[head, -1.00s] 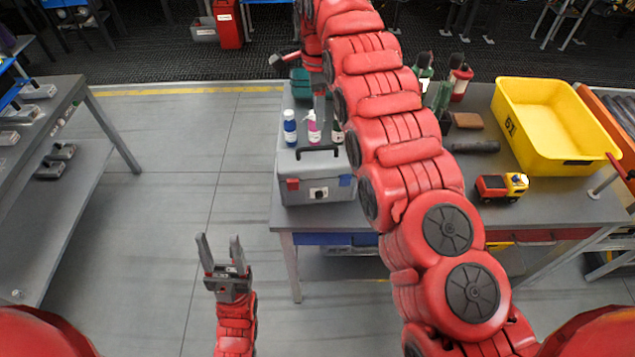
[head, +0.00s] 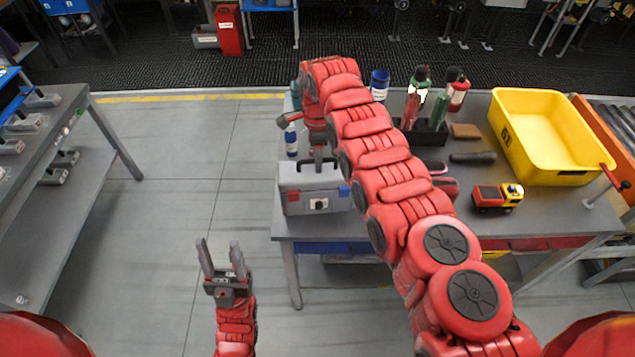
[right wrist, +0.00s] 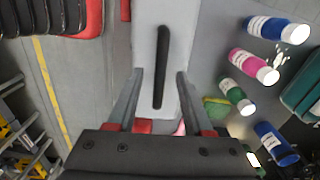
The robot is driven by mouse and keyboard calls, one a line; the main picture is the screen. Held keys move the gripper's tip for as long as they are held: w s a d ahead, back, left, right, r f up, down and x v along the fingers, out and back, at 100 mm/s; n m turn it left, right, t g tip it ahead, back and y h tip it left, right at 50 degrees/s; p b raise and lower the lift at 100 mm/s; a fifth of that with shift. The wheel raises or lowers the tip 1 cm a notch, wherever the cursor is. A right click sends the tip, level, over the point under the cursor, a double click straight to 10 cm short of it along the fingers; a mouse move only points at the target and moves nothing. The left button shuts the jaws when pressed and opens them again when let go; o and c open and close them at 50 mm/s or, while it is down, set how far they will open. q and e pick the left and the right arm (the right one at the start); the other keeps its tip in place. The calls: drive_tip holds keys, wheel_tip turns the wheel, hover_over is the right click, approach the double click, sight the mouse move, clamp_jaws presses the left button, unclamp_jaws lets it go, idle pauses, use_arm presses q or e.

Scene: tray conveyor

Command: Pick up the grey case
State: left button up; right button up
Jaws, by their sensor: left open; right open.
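The grey case (head: 317,201) stands on the near left corner of the table in the head view, with a red and a blue latch on its front. My right gripper (head: 318,157) is over the case's top. In the right wrist view the case (right wrist: 148,28) with its black handle (right wrist: 160,67) shows between the fingers of my right gripper (right wrist: 158,75), which are open, one on each side of the handle. I cannot tell how deep the fingers reach. My left gripper (head: 222,246) is open and empty, away from the table over the floor.
Several bottles stand close beside the case, among them a pink one (right wrist: 252,66) and a blue one (right wrist: 275,28). A yellow bin (head: 545,135) and a toy truck (head: 497,197) are on the right of the table. Another table (head: 60,130) is at the left.

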drive_tip(key=shift+f, duration=0.95)
clamp_jaws()
idle(0.7)
